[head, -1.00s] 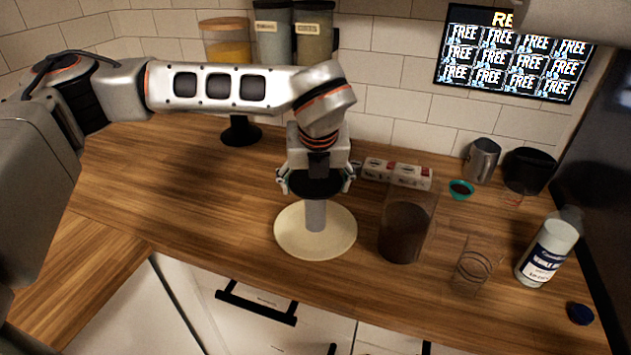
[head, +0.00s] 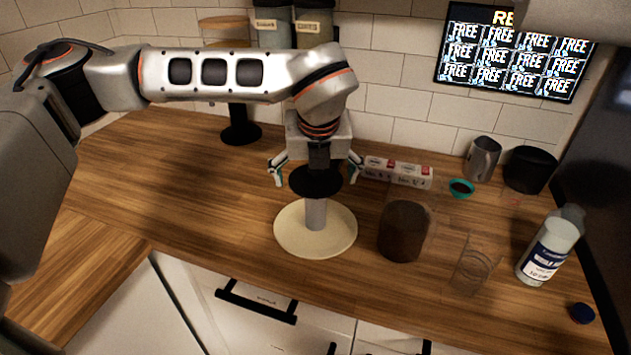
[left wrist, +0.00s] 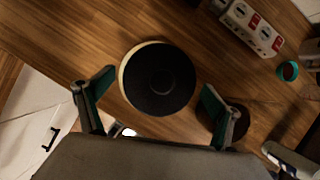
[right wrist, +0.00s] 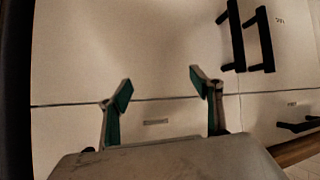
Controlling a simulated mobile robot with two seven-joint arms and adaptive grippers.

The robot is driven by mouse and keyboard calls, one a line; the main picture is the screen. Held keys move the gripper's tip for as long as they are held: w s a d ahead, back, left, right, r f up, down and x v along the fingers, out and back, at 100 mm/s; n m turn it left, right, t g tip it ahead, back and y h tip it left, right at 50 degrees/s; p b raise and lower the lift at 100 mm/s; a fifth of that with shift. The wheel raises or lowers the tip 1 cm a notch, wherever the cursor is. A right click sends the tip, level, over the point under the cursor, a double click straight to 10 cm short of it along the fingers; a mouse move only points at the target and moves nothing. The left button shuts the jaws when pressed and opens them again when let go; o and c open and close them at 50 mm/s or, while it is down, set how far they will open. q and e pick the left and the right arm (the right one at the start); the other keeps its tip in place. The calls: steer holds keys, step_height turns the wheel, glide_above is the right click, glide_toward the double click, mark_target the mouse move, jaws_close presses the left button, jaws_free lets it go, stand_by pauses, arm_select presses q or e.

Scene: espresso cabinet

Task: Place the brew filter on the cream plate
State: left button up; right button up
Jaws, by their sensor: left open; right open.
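The brew filter (head: 316,182), a black disc on a grey stem, stands upright on the round cream plate (head: 290,238). In the left wrist view the filter's black top (left wrist: 158,80) covers most of the plate, whose pale rim (left wrist: 124,68) shows at its left. My left gripper (head: 316,172) is open just above the filter, its fingers apart on either side of the disc and not touching it. It also shows open in the left wrist view (left wrist: 158,88). My right gripper (right wrist: 161,85) is open and empty, facing white cabinet fronts in the right wrist view.
A dark-filled clear container (head: 403,232) stands close right of the plate. A clear glass (head: 477,268) and a white bottle (head: 547,252) stand farther right. A long box (head: 398,172) lies behind. The counter left of the plate is clear.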

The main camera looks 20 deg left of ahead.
arm_select(q)
steer(key=b+v, duration=0.1)
steer(key=v, duration=0.9)
steer(key=shift+s, duration=0.1)
